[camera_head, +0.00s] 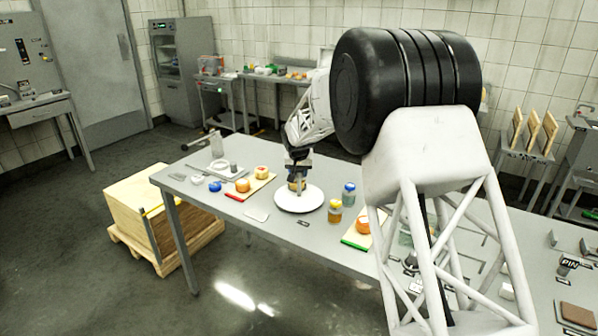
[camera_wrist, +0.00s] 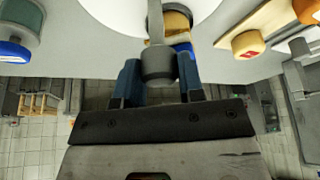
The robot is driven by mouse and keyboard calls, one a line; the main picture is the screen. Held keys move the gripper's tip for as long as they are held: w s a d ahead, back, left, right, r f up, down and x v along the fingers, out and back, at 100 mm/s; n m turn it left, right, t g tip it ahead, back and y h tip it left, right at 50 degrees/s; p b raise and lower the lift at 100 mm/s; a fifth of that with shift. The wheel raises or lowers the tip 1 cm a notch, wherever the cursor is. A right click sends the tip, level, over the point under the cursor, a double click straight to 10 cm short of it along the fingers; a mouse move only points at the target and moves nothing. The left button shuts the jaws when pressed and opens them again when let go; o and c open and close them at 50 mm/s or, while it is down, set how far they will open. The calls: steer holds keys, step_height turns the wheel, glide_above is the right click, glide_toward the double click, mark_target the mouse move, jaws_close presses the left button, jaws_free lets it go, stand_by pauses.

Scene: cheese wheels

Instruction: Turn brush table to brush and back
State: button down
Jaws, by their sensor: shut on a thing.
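The round white turntable (camera_head: 287,204) stands on the grey table. An orange cheese wheel lies on it, partly hidden behind my gripper in the head view; the wheel (camera_wrist: 178,21) shows better in the wrist view. My gripper (camera_wrist: 159,82) is above the turntable, its two blue-padded fingers shut around a grey rounded knob (camera_wrist: 158,66). A grey stem runs from the knob toward the turntable and cheese. A small blue patch shows beside the cheese; I cannot tell what it belongs to. I cannot make out a separate brush.
A board with cheese wheels (camera_head: 243,185) lies on the left, another cheese (camera_head: 363,225) on the right. A pale flat piece (camera_head: 257,215) lies in front. My arm hides part of the table.

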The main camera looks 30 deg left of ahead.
steer(key=shift+a+m+t+h, duration=0.1)
steer(key=shift+m+t+h, duration=0.25)
steer(key=shift+m, duration=0.65)
steer(key=shift+m+h, duration=0.95)
steer(key=shift+m, duration=1.45)
steer(key=shift+m+g+h, duration=0.25)
steer(key=shift+m+h, duration=0.3)
steer(key=shift+m, duration=1)
steer(key=shift+m+g+h, duration=0.2)
steer(key=shift+m+h, duration=0.35)
steer(key=shift+m, duration=1)
steer(key=shift+m+g+h, duration=0.4)
steer(key=shift+m+g, duration=0.1)
steer(key=shift+m, duration=1.15)
steer(key=shift+m+g+h, duration=0.4)
steer(key=shift+m+g, duration=0.1)
steer(key=shift+m, duration=1.15)
steer(key=shift+m+g, duration=0.6)
steer(key=shift+m, duration=0.95)
steer(key=shift+m+g, duration=0.6)
steer(key=shift+m, duration=0.95)
steer(key=c, duration=0.7)
jaws_free()
steer(key=shift+c, duration=0.2)
steer(key=shift+r, duration=0.1)
